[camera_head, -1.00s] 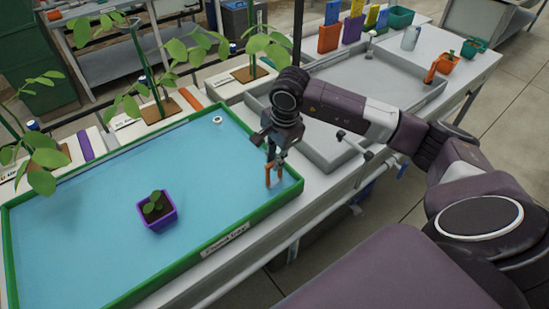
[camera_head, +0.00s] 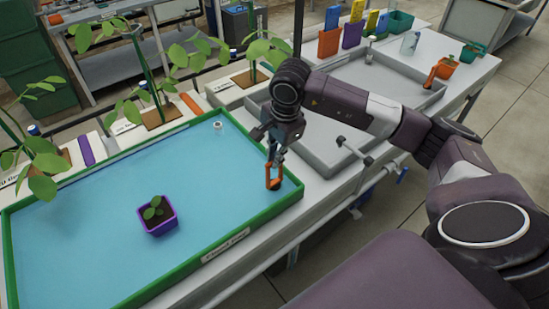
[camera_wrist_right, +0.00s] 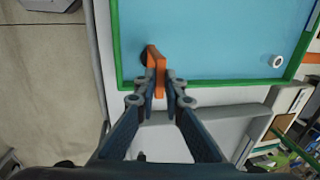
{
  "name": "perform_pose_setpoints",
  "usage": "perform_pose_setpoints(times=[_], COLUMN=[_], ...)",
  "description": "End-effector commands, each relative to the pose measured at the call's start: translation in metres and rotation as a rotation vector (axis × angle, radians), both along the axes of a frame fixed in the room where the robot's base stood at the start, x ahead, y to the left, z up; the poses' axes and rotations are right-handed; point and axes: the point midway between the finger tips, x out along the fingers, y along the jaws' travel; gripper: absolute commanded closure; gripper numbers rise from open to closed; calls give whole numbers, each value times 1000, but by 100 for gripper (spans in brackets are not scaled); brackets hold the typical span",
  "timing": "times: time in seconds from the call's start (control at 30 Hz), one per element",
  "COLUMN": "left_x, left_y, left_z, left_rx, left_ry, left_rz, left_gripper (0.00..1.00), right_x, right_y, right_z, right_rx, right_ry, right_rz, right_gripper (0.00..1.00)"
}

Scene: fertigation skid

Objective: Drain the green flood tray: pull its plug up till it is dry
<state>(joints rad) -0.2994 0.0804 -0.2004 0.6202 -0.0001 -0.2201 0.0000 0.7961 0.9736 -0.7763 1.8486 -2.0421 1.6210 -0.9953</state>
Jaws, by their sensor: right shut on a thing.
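The green flood tray (camera_head: 133,290) fills the left of the head view and holds blue water (camera_head: 90,215). The plug (camera_head: 274,184) has an orange loop handle and a dark base, at the tray's right corner. My right gripper (camera_head: 274,160) points down and is shut on the handle. In the right wrist view the orange handle (camera_wrist_right: 157,68) sits between my fingertips (camera_wrist_right: 161,88), and the dark base (camera_wrist_right: 146,55) shows beyond it. The drain hole cannot be made out. My left gripper is not in view.
A purple pot with a seedling (camera_head: 157,222) stands in the tray. A white fitting (camera_head: 218,126) is near its back corner. A grey sink basin (camera_head: 325,165) lies right of the tray. Leafy plants (camera_head: 150,85) line the back edge.

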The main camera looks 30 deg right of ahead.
Motion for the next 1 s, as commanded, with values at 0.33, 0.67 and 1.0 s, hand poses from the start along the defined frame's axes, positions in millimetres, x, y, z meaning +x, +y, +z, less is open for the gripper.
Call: perform_pose_setpoints(times=[0.33, 0.67, 1.0], left_x=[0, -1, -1], left_y=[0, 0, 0], left_z=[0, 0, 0], left_rx=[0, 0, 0], left_ry=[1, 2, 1], left_rz=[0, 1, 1], left_gripper=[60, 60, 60], right_x=[2, -1, -15], right_y=[0, -1, -2], right_z=[3, 25, 94], right_rx=[0, 0, 0], right_ry=[-7, -12, -13], right_rz=[0, 1, 0], right_gripper=[73, 73, 73])
